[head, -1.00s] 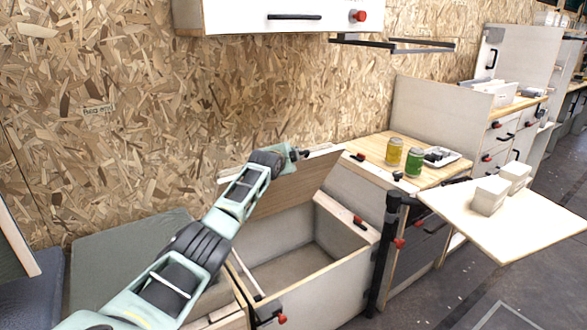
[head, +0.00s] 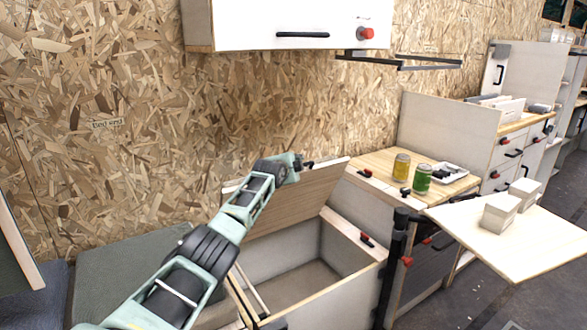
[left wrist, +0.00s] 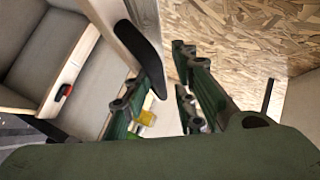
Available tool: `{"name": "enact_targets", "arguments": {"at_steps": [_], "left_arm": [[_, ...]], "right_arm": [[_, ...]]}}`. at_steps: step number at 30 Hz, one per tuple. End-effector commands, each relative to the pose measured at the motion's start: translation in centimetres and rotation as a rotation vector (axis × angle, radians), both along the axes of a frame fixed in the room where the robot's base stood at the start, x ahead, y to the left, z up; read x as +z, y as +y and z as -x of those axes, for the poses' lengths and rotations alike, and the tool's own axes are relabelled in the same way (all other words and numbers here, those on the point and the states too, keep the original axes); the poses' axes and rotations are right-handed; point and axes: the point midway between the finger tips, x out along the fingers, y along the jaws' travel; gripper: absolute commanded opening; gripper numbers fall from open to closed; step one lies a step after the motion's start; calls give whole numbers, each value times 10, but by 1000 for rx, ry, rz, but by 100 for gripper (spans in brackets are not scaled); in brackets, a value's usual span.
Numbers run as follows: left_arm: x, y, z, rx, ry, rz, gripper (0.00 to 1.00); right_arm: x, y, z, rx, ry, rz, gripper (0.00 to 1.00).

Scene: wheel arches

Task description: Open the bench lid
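The bench lid (head: 295,205) is a wooden panel. In the head view it is raised steeply near the back wall, and the bench box (head: 335,288) below it is open and looks empty. My left gripper (head: 308,164) is at the lid's upper edge. In the left wrist view the left gripper (left wrist: 162,98) has its green fingers spread apart. A black handle (left wrist: 143,55) on the pale lid edge (left wrist: 108,25) lies near the left finger; I cannot tell whether they touch. My right gripper is not in view.
A white wall cabinet (head: 290,25) hangs above the lid. To the right, a counter (head: 380,163) holds a yellow can (head: 402,167) and a green can (head: 422,179). A fold-out board (head: 520,240) carries pale blocks (head: 500,212). A grey cushion (head: 125,260) lies at left.

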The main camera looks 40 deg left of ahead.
Motion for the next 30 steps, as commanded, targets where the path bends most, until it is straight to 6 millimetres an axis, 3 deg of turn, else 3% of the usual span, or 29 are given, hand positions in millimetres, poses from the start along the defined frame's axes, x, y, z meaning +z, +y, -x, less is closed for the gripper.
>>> {"name": "enact_targets", "arguments": {"at_steps": [14,30], "left_arm": [[-1,0,4,0,4,2,29],[14,-13,42,0,1,2,29]], "right_arm": [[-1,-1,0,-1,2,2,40],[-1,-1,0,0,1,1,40]]}}
